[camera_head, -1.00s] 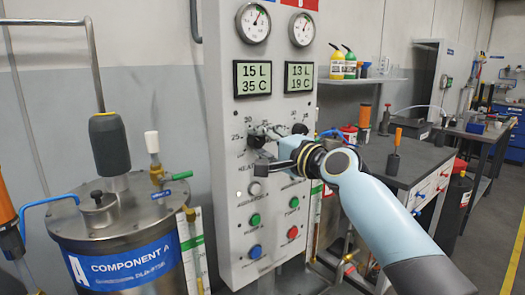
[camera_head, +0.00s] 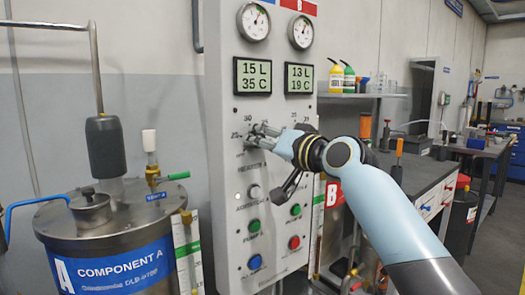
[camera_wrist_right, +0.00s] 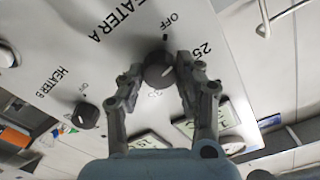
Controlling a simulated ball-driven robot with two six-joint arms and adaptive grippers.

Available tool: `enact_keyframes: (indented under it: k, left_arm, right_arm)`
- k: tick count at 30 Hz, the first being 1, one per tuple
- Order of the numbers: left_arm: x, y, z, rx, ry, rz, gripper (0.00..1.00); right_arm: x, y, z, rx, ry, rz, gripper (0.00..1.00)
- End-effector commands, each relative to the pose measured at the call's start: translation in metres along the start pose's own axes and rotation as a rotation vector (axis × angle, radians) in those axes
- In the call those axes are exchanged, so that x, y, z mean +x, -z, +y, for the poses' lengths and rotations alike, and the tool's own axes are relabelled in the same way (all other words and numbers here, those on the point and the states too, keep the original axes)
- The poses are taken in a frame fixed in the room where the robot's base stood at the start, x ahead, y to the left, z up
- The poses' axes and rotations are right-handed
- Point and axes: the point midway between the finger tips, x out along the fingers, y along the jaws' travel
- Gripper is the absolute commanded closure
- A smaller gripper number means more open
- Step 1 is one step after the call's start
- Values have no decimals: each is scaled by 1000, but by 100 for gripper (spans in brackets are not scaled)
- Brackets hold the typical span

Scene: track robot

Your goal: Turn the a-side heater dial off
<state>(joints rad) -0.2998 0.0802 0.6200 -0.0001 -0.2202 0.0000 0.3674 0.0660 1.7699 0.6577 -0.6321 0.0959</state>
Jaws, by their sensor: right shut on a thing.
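The heater A dial (camera_wrist_right: 158,70) is a round dark knob on the pale panel, close to its printed OFF mark and the HEATER A label in the right wrist view. My right gripper (camera_wrist_right: 160,68) has its two fingers on either side of this knob and is shut on it. In the head view, my right gripper (camera_head: 256,132) reaches the panel below the left display from the right and hides most of the dial. I cannot make out the dial's pointer clearly. My left gripper is not in view.
The heater B dial (camera_wrist_right: 87,115) sits beside it on the same panel (camera_head: 226,190). Buttons, such as a green one (camera_head: 254,226), lie below. The component A tank (camera_head: 110,225) stands left of the panel, and a dark workbench (camera_head: 420,172) stands to the right.

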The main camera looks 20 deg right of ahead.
Motion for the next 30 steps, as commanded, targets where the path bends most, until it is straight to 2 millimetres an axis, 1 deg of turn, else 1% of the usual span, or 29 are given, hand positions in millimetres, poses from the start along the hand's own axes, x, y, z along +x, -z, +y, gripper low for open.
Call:
enact_keyframes:
  k: [1,9,15,22,30]
  left_arm:
    - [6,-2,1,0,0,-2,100]
    - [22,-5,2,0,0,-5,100]
    - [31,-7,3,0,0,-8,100]
    - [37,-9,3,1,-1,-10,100]
    - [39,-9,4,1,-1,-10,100]
  right_arm:
    - [0,-6,3,-41,-2,-7,98]
    - [0,-6,3,-285,-2,-7,98]
    - [0,-5,3,-431,-2,-8,98]
    - [0,-5,3,-542,-1,-9,98]
    - [0,-4,2,-595,-1,-11,98]
